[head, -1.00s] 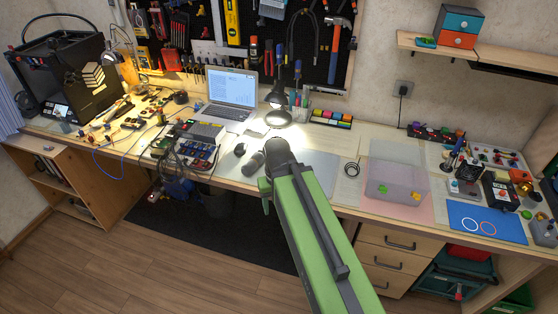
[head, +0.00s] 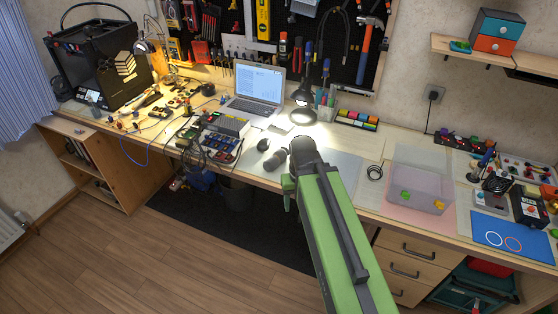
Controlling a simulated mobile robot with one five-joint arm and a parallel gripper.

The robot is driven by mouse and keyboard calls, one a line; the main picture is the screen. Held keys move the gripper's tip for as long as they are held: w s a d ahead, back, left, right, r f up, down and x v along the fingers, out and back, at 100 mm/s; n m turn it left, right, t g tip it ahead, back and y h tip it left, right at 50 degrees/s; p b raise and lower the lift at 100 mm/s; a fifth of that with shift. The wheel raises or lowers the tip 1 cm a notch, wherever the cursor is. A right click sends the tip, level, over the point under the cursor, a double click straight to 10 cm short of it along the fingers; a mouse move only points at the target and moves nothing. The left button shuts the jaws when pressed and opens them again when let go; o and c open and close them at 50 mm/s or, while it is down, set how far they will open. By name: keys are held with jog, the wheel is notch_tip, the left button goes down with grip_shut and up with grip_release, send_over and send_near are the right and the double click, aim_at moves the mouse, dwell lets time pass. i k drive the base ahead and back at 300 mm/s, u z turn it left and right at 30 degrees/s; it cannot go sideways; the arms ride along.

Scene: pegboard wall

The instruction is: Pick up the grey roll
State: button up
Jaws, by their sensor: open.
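Two dark grey rounded things lie close together on the bench, left of the end of my green arm: a smaller rounded one (head: 263,145) and a longer cylinder-like one (head: 275,159). A dark ring-shaped coil (head: 375,172) lies to the right of my arm. I cannot tell for sure which of these is the grey roll. My arm reaches up from the bottom of the head view to a dark joint just right of the cylinder-like thing.
A laptop (head: 255,92) and a lit lamp (head: 303,112) stand behind. A clear bin (head: 421,186) and a blue mat (head: 503,233) are to the right. Electronics and cables (head: 212,142) crowd the left. A pale mat (head: 340,167) right of my arm is mostly bare.

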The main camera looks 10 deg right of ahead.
aim_at(280, 155)
jog(key=z, duration=0.55)
jog(key=k, duration=0.1)
jog(key=u, duration=3.6)
jog(key=k, duration=0.7)
jog(key=z, duration=1.75)
jog(key=i, duration=0.95)
jog(key=u, duration=0.15)
